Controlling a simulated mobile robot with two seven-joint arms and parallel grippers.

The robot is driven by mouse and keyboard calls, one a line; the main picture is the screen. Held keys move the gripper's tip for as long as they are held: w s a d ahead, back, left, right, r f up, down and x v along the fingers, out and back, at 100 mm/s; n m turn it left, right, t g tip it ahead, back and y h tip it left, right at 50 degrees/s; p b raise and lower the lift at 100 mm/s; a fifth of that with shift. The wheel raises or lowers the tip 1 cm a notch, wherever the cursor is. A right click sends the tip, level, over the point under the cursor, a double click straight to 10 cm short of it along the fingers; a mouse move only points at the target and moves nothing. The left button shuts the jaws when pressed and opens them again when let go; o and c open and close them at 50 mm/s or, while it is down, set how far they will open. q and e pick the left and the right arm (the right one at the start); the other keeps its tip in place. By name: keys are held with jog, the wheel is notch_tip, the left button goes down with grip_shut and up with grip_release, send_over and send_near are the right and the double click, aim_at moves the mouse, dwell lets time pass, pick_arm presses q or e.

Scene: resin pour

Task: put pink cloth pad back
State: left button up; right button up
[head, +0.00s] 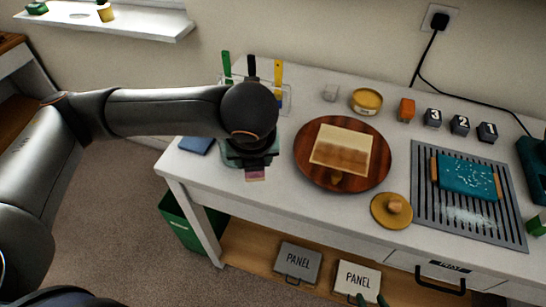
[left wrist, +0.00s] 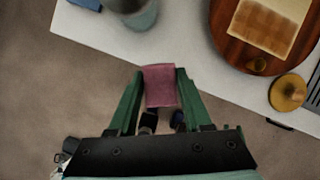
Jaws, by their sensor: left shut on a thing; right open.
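The pink cloth pad (left wrist: 160,86) is between the green fingers of my left gripper (left wrist: 158,92), which is shut on it. In the left wrist view, the pad overlaps the table's front edge. In the head view, a small part of the pad (head: 256,174) shows below my dark left wrist, which hides most of the left gripper (head: 254,163). The green fingertips of my right gripper (head: 371,299) show at the bottom edge of the head view, apart and empty, in front of the white panel.
The white table (head: 232,186) holds a round wooden board (head: 308,165) with a pale panel, a brass lid (head: 391,210), a blue pad (head: 197,145) and a grooved mat (head: 424,205). Two panel boxes (head: 298,263) lie on the lower shelf. A green bin (head: 181,225) stands below left.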

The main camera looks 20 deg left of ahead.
pick_arm(q)
jog(key=m, duration=0.1)
jog(key=m+h, duration=0.1)
jog(key=m, duration=0.1)
jog(key=d+r+m, duration=0.1)
jog(key=shift+w+m+h, duration=0.2)
jog(key=shift+m+h, duration=0.2)
jog(key=shift+w+f, duration=0.15)
jog(key=shift+w, duration=0.05)
jog(key=w+f, duration=0.3)
jog(key=w, duration=0.1)
jog(key=w+a+f, duration=0.1)
jog(key=w+f, duration=0.2)
jog(key=w, duration=0.1)
jog(key=w+f, duration=0.2)
jog(key=w, duration=0.2)
jog(key=shift+w+a+f, duration=0.2)
jog(key=shift+w+f, duration=0.15)
jog(key=shift+f, duration=0.05)
jog(key=shift+x, duration=0.85)
jog(key=shift+f, duration=1.2)
jog(key=o, duration=0.9)
jog(key=shift+f, duration=0.1)
